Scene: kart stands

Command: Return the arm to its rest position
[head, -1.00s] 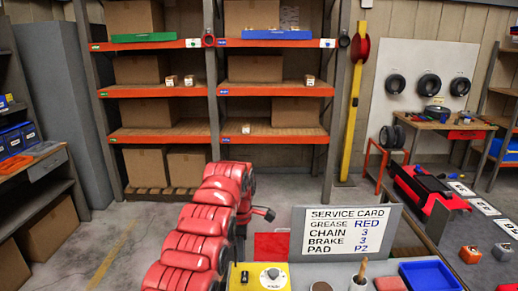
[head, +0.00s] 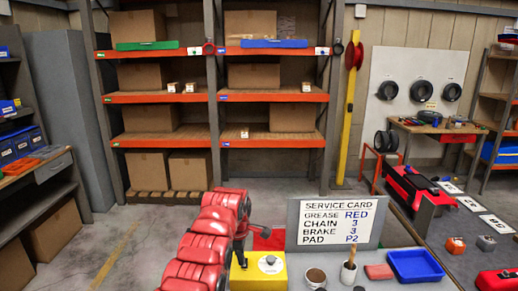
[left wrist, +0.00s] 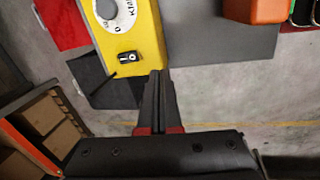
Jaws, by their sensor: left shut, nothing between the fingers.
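My left arm, red and segmented, comes up from the bottom of the head view. The yellow box (head: 259,273) also shows in the head view, partly behind my arm. My right gripper is not in view.
The service card (head: 335,223) stands upright on the bench. An orange-shelved rack (head: 215,97) with boxes stands behind. Open floor lies at the left.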

